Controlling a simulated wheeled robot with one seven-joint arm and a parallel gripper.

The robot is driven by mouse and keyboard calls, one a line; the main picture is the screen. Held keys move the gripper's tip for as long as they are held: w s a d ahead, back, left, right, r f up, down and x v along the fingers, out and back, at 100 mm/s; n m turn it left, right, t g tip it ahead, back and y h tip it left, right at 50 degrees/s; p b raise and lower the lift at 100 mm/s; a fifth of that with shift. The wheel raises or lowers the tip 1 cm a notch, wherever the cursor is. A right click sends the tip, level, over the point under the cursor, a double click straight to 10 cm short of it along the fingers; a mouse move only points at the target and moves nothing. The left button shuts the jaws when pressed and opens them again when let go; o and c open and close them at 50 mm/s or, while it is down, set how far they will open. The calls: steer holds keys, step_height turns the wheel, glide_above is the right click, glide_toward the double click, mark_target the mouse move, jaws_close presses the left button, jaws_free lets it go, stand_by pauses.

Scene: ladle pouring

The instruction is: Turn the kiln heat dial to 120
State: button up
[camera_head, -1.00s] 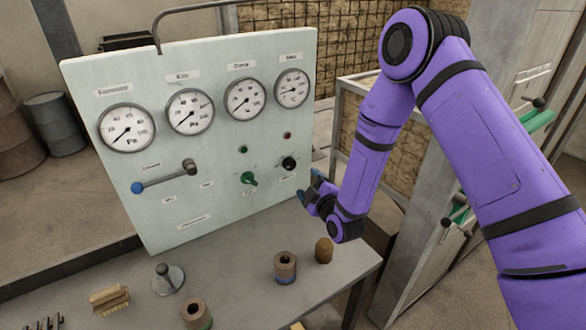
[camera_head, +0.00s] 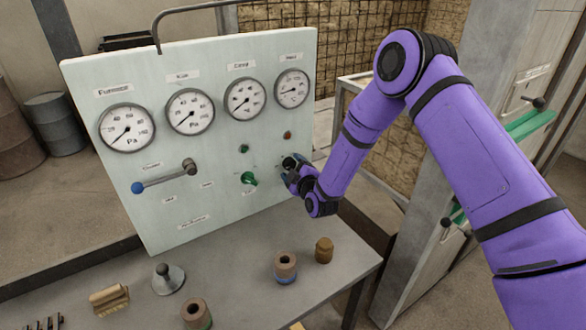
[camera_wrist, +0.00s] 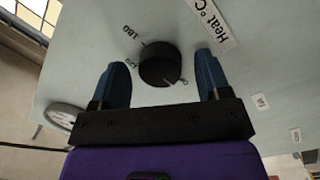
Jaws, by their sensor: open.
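The black round heat dial (camera_wrist: 160,64) is on the pale panel in the wrist view, beside a label reading "Heat °C" (camera_wrist: 209,20). Scale marks around it include 180 and what looks like 120; a thin light line shows at its lower right edge. My gripper (camera_wrist: 165,75) is open, with one blue finger on each side of the dial and a visible gap to both. In the head view my gripper (camera_head: 297,170) is at the panel's lower right, partly covering the dial (camera_head: 289,162).
The panel (camera_head: 225,215) also carries several gauges, a green knob (camera_head: 249,179) left of my gripper and a lever with a blue ball (camera_head: 138,187).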

steer(key=c, duration=0.9)
